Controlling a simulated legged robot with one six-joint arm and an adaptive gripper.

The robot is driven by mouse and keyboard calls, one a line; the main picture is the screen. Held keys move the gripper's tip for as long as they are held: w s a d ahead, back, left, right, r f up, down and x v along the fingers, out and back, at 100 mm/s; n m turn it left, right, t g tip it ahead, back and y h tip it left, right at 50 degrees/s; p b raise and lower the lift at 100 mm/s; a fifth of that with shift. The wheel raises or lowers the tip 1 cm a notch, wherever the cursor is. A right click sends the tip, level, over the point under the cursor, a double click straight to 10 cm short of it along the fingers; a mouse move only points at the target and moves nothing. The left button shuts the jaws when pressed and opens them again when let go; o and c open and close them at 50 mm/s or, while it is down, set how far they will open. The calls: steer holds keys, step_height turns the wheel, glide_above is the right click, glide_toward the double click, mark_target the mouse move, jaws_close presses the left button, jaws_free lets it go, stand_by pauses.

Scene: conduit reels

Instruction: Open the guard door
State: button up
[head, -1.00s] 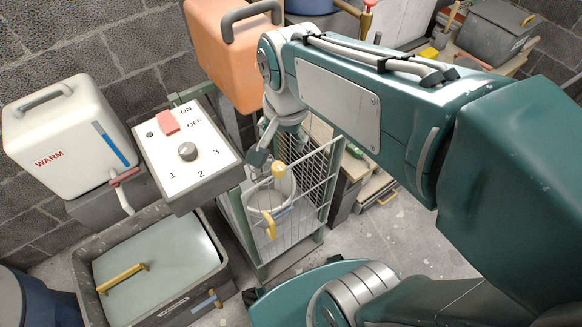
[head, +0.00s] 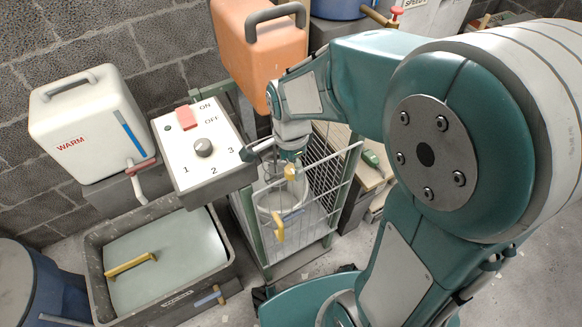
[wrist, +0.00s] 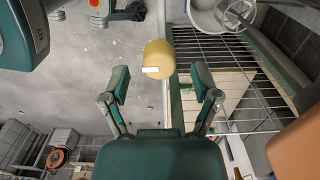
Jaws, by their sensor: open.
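The guard is a wire-mesh cage with a green frame (head: 262,250), in the middle of the head view. A yellow handle (head: 278,230) is on its front, and a yellow knob (head: 290,172) is at its top edge. I cannot tell which of these belongs to the door, and the door looks closed. My gripper (head: 280,157) is open at the cage top, close to the knob. In the wrist view, the yellow knob (wrist: 158,58) shows just beyond and between the spread fingers of my gripper (wrist: 161,82), apparently untouched. A pale bucket (wrist: 218,14) is inside the cage.
A switch box (head: 205,150) stands just left of the cage. The orange canister (head: 258,60) is behind and above my gripper.

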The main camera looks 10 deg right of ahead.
steer(key=shift+f, duration=1.1)
jaws_close()
steer(key=shift+s, duration=0.2)
